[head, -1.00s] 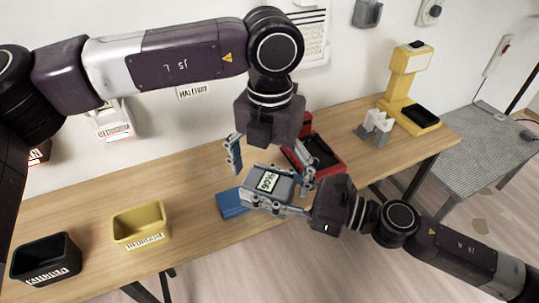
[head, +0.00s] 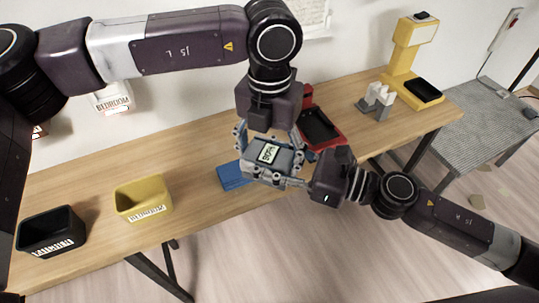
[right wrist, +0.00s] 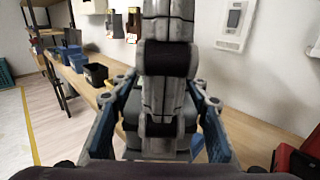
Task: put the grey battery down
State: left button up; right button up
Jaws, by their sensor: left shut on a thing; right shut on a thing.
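The grey battery (head: 268,154), with a white label on top, is held above the front part of the wooden table in the head view. My left gripper (head: 270,147) comes down from above with its fingers on both sides of the battery, shut on it. My right gripper (head: 275,172) reaches in from the right and is also shut on the battery. In the right wrist view my right gripper's blue fingers (right wrist: 163,130) flank the middle, where grey parts fill the gap and the battery is hard to make out.
A blue pad (head: 231,177) lies on the wooden table (head: 200,150) below and left of the battery. A red tray (head: 321,127) is behind it at right. A yellow bin (head: 142,200) and a black bin (head: 50,234) stand at left. A yellow stand (head: 411,62) is at the far right.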

jog(key=o, duration=1.2)
jog(key=shift+r, duration=0.15)
jog(key=shift+o, duration=0.9)
